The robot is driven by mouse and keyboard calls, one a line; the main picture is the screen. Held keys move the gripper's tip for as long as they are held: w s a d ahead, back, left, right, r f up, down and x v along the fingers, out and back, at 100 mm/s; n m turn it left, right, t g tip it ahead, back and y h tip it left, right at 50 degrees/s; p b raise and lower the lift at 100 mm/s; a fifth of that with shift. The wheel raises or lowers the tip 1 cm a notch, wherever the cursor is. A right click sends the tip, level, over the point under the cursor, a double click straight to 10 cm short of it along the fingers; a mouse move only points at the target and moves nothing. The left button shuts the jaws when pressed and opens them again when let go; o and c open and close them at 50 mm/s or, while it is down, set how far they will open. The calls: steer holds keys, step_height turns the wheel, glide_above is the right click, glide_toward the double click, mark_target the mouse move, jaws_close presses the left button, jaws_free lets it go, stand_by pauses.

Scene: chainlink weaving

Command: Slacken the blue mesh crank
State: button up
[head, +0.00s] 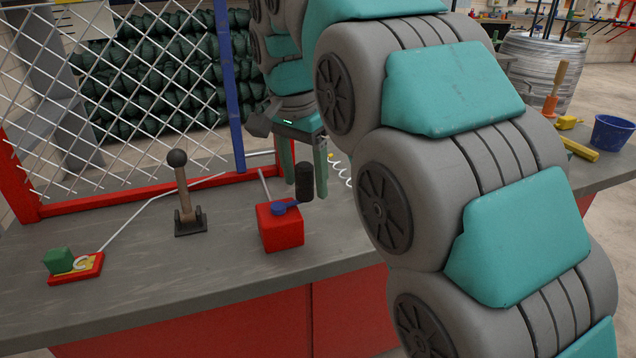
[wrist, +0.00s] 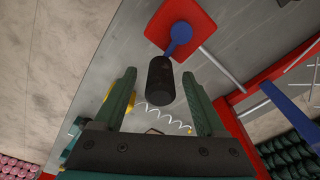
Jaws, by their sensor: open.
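The crank is a red box (head: 281,232) with a blue hub and arm (head: 285,208) on top and an upright black handle (head: 303,180). It stands on the grey bench top near its front edge. In the wrist view the red box (wrist: 196,22), the blue arm (wrist: 179,40) and the black handle (wrist: 160,80) show ahead of my gripper (wrist: 159,76). My gripper (head: 306,188) is open above the bench. The handle lies between its two green fingers in both views, with gaps on each side in the wrist view. It does not look gripped.
A lever with a black ball (head: 177,158) stands left of the crank. A red switch plate with a green block (head: 58,260) sits farther left. A chainlink mesh (head: 110,110) in a red and blue frame rises behind. A white coil (wrist: 160,116) lies near the gripper.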

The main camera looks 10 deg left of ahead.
steer(key=shift+f, duration=0.25)
jaws_close()
steer(key=c, duration=0.6)
jaws_free()
jaws_close()
stand_by(1.1)
